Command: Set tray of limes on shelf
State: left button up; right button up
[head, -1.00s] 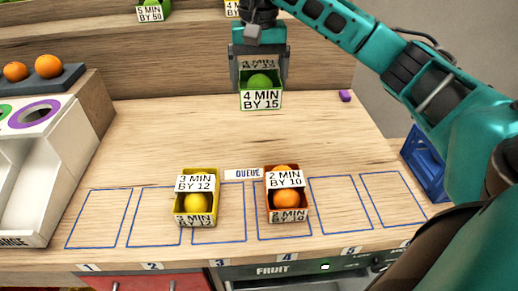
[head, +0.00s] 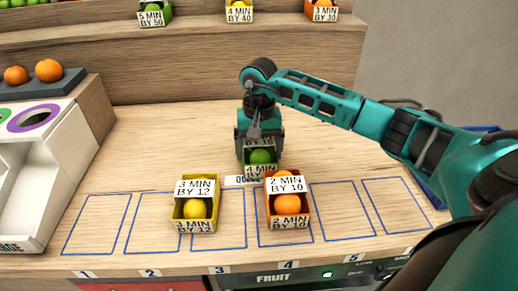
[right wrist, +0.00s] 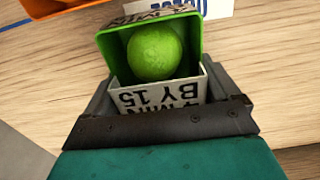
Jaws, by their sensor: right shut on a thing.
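A small green tray (right wrist: 109,45) holds a lime (right wrist: 155,52) and carries a label reading "4 MIN BY 15". In the head view, my right gripper (head: 259,150) is shut on this tray, just behind the QUEUE label, with the lime (head: 261,156) showing. I cannot tell whether the tray touches the table. The shelf (head: 200,42) at the back holds a green tray (head: 155,15) marked "5 MIN BY 50", a yellow tray (head: 239,13) marked "4 MIN BY 40" and an orange tray (head: 321,13) marked "3 MIN BY 30". My left gripper is not in view.
A yellow tray (head: 195,216) with a lemon and an orange tray (head: 288,207) stand in the blue-outlined queue slots at the front. Other slots are empty. A blue crate (head: 437,193) is partly hidden at right.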

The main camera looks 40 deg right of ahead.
jog(key=shift+f, duration=0.1)
jog(key=shift+f, duration=0.15)
jog(key=o, duration=0.9)
